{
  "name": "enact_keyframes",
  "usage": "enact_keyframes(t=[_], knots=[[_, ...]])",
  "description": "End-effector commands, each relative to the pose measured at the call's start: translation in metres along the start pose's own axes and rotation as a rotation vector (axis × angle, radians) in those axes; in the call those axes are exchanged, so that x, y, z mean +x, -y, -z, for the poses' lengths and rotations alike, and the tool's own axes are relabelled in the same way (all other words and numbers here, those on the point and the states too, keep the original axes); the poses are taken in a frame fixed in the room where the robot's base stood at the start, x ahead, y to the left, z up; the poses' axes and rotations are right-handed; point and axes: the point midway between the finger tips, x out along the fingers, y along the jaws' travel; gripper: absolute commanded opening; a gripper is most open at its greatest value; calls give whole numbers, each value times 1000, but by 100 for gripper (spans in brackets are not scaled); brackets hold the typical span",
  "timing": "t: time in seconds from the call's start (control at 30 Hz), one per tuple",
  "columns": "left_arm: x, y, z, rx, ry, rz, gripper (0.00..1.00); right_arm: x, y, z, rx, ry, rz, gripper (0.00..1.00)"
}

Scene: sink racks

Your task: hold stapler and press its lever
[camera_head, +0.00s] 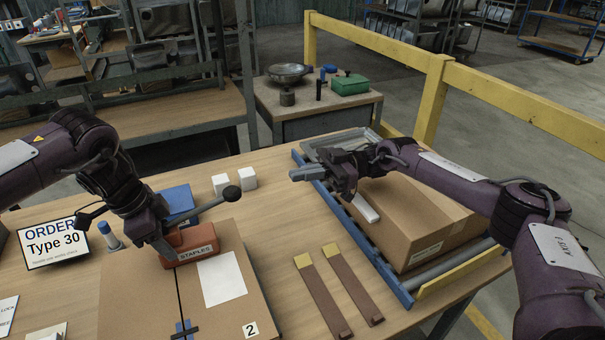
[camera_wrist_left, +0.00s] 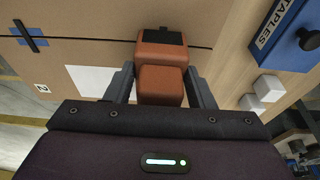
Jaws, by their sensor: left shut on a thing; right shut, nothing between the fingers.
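The red-brown stapler (camera_head: 202,238), marked STAPLES, is on a cardboard box (camera_head: 128,268) on the table. My left gripper (camera_head: 166,246) is shut on the stapler from above; in the left wrist view the stapler (camera_wrist_left: 160,88) fills the space between both fingers. A dark rod ending in a black ball (camera_head: 232,193) slants up and right beside the left gripper, and looks like the lever; its base is hidden. My right gripper (camera_head: 308,173) is shut and empty, to the right of the black ball and apart from it.
A blue box (camera_head: 178,199) stands behind the stapler, with two white cubes (camera_head: 234,181) nearby. Two brown strips (camera_head: 324,295) lie to the right. A larger cardboard box (camera_head: 425,223) sits on a blue-edged conveyor (camera_head: 355,237) under my right arm. An order screen (camera_head: 54,243) stands left.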

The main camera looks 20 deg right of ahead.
Motion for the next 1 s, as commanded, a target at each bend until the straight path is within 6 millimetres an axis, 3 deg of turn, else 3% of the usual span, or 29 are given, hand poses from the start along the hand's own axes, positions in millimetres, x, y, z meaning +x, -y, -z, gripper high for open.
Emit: enact_keyframes(t=[0.03, 0.07, 0.27, 0.53, 0.67, 1.0], knots=[[0, 0, 0, 0, 0, 2, 29, 0, 0, 0, 0, 0, 0, 0], [0, 0, 0, 0, 0, 2, 50, 0, 0, 0, 0, 0, 0, 0], [0, 0, 0, 0, 0, 1, 74, 0, 0, 0, 0, 0, 0, 0], [-1, 0, 0, 0, 0, 1, 74, 0, 0, 0, 0, 0, 0, 0], [-12, 1, 0, 0, 0, 3, 74, 0, 0, 0, 0, 0, 0, 0], [-82, 2, 1, 0, -1, 5, 74, 0, 0, 0, 0, 0, 0, 0]])
